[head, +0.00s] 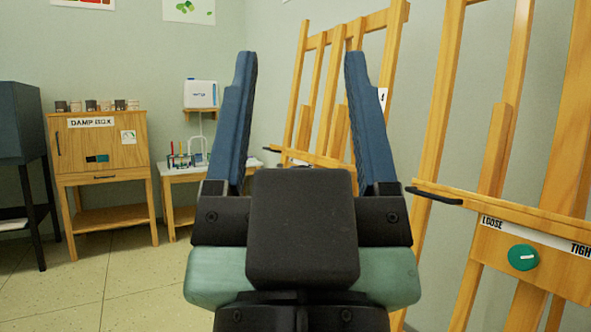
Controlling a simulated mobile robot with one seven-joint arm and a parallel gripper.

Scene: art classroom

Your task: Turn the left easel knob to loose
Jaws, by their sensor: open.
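My gripper (301,70) is in the middle of the head view, its two blue fingers wide apart and empty. A wooden easel (505,150) stands close on the right, partly cut off by the frame. Its round green knob (523,257) sits on the lower wooden panel, below a white strip that reads LOOSE at its left and TIGH at the cut-off right. A pale mark shows on the knob. A second easel (313,75) stands farther back, behind my right finger; its lower part is hidden by my gripper. The gripper is left of the green knob and apart from it.
A wooden cabinet labelled DAMP BOX (110,155) stands at the back left with jars on top. A dark cabinet (20,130) is at the left edge. A black-tipped ledge (434,194) juts from the near easel. Floor at the left is clear.

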